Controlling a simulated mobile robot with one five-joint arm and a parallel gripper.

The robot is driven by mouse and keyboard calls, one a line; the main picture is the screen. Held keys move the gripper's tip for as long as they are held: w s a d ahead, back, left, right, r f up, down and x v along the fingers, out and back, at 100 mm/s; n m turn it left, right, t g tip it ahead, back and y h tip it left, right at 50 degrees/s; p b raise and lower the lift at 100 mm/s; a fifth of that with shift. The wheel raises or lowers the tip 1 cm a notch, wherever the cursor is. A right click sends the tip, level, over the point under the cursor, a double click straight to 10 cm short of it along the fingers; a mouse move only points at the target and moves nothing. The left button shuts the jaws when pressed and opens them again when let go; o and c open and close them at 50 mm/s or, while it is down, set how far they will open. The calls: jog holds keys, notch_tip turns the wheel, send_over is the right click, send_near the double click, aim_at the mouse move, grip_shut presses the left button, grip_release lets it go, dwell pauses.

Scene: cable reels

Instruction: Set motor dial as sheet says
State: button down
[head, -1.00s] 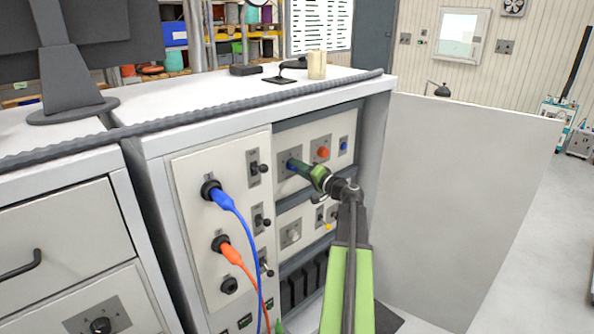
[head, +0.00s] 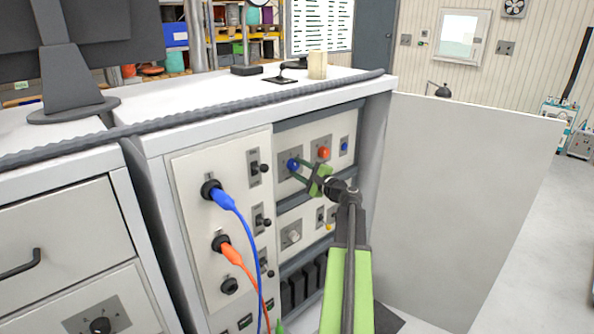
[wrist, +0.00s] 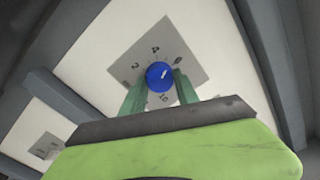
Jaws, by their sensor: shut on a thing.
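A blue dial (head: 293,165) sits on a grey numbered plate on the upper right panel of the cabinet. In the wrist view the blue dial (wrist: 159,76) lies between the two green fingers of my gripper (wrist: 155,90), which is shut on it. A white mark on the dial points up and right in that view, and the small numbers around it are hard to read. My gripper (head: 300,170) also shows in the head view, reaching to the dial from the right. A white sheet with printed lines (head: 320,27) hangs at the back, too small to read.
Blue (head: 240,225) and orange (head: 240,265) cables hang from the left panel, beside several switches. A grey side panel (head: 450,200) stands to the right.

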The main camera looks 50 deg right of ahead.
jog(key=m, duration=0.5)
jog(key=shift+r, duration=0.1)
dwell(0.4)
jog(key=c, duration=0.9)
grip_release()
jog(key=shift+w, duration=0.1)
jog(key=shift+s, duration=0.2)
jog(key=s, duration=0.5)
jog(key=s+a, duration=0.1)
jog(key=s, duration=1.1)
jog(key=shift+a+f+b, duration=0.3)
jog(key=shift+a+f, duration=0.05)
jog(key=shift+f, duration=0.05)
